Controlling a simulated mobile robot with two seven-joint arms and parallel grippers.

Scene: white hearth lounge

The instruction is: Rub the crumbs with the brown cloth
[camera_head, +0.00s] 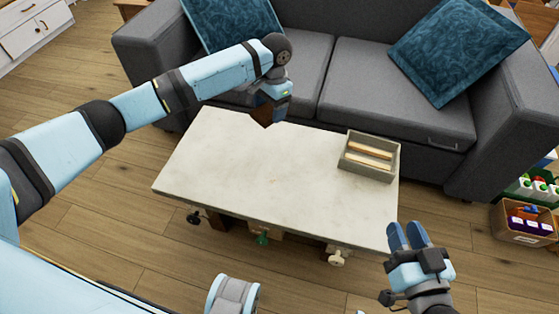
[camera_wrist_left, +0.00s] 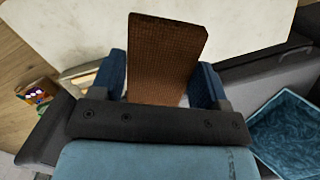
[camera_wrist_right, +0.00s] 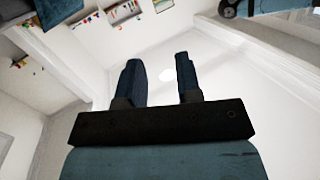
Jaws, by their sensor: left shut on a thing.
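The brown cloth (camera_wrist_left: 165,60) is gripped in my left gripper (camera_wrist_left: 165,90), between its two blue fingers, and looks like a stiff flat slab. In the head view the cloth (camera_head: 262,116) shows as a small brown corner under my left gripper (camera_head: 277,103), at the back edge of the pale table (camera_head: 230,165). I cannot tell whether the cloth touches the tabletop.
A grey box (camera_head: 350,167) with light wooden pieces stands on the table's right end. A grey sofa (camera_head: 350,85) with teal cushions (camera_head: 458,48) stands close behind the table. A cardboard box (camera_head: 524,226) sits on the floor at right. The table's middle and left look clear.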

